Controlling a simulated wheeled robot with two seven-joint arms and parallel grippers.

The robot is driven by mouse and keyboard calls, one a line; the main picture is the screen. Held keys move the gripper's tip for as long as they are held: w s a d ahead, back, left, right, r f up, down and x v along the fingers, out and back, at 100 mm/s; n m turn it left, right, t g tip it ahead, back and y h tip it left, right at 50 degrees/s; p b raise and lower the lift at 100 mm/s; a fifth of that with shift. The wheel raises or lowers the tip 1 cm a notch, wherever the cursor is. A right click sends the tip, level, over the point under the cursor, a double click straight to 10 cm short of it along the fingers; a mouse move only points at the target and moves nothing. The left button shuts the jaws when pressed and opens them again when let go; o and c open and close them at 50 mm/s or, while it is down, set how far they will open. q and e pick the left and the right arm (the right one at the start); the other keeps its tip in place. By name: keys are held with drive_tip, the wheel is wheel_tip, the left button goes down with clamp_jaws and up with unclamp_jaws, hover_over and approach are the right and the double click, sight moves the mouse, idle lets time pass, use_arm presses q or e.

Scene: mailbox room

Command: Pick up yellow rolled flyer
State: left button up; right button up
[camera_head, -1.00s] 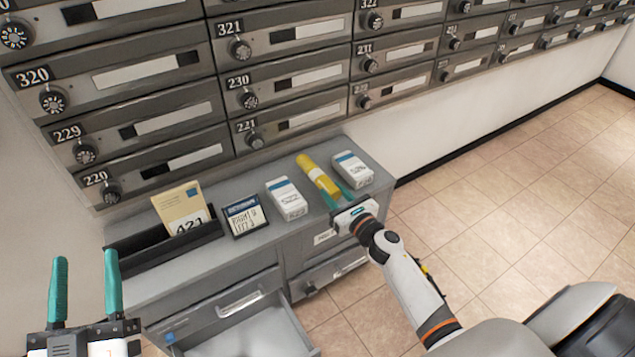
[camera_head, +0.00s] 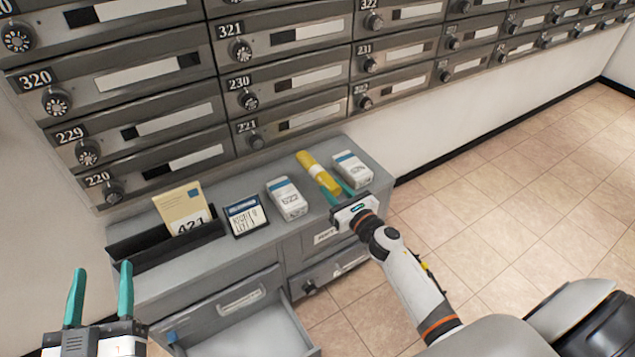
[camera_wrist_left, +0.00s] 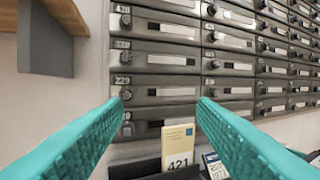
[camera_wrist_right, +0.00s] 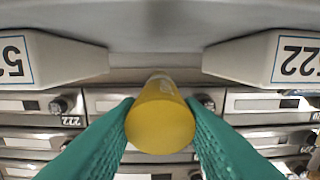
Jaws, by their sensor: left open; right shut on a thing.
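The yellow rolled flyer (camera_head: 318,170) lies on top of the grey cabinet between two white boxes, with a pale band around its middle. My right gripper (camera_head: 339,194) is at its near end. In the right wrist view the teal fingers are shut on the yellow rolled flyer (camera_wrist_right: 160,118), one on each side, with its round end facing the camera. My left gripper (camera_head: 99,293) is open and empty at the lower left, in front of the cabinet. Its spread fingers also show in the left wrist view (camera_wrist_left: 155,130).
White boxes (camera_head: 287,198) (camera_head: 352,169) stand on either side of the flyer. A dark-framed card (camera_head: 245,215) and a black tray (camera_head: 150,254) with an envelope (camera_head: 182,210) are further left. An open drawer (camera_head: 262,335) juts out below. Mailboxes (camera_head: 160,122) line the wall behind.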

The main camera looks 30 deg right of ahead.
drive_tip(key=shift+s, duration=0.3)
use_arm(q)
drive_tip(key=shift+s+r+t, duration=0.1)
drive_tip(key=shift+r+t, duration=0.3)
drive_tip(key=shift+r, duration=0.05)
use_arm(e)
drive_tip(key=s, duration=0.7)
drive_tip(key=shift+s+d, duration=0.2)
drive_tip(key=shift+d, duration=0.2)
